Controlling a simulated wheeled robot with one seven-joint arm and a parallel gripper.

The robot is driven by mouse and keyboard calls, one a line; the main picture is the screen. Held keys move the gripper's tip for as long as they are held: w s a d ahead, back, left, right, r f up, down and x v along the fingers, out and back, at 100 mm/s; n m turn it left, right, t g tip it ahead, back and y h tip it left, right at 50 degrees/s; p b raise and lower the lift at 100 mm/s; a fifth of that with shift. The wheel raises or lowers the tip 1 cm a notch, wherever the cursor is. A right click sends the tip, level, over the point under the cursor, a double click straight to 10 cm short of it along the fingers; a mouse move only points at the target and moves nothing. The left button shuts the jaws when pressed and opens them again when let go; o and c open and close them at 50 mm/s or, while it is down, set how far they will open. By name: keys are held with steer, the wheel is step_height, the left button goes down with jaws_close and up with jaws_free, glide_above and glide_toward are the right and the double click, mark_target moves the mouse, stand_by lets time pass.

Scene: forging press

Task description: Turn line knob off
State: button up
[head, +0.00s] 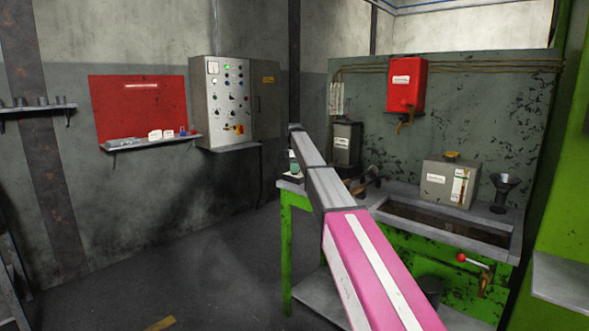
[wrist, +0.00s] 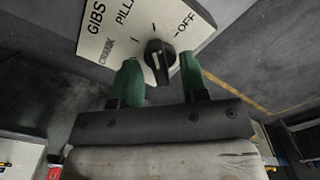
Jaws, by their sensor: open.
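The line knob (wrist: 160,56) is black and round with a raised grip and a white line. It sits on a white label plate (wrist: 95,45) that reads "GIBS", "PILL…" partly cut, a faint "CRANK", and "OFF" at the upper right. The white line on the grip does not face the "OFF" word. My gripper (wrist: 159,60) is open, with one green finger on each side of the knob in the picture. Contact with the knob cannot be told. In the head view my pink and grey arm reaches forward; I cannot make out the gripper or knob there.
A grey control cabinet (head: 222,125) and a red board (head: 140,107) are on the left wall. A green bench (head: 285,245) with a sink (head: 440,222), a grey box (head: 449,184) and a red-ball lever (head: 461,257) stands right. Floor at the left is mostly clear.

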jaws_close()
steer(key=m, duration=0.4)
steer(key=shift+m, duration=2.4)
jaws_free()
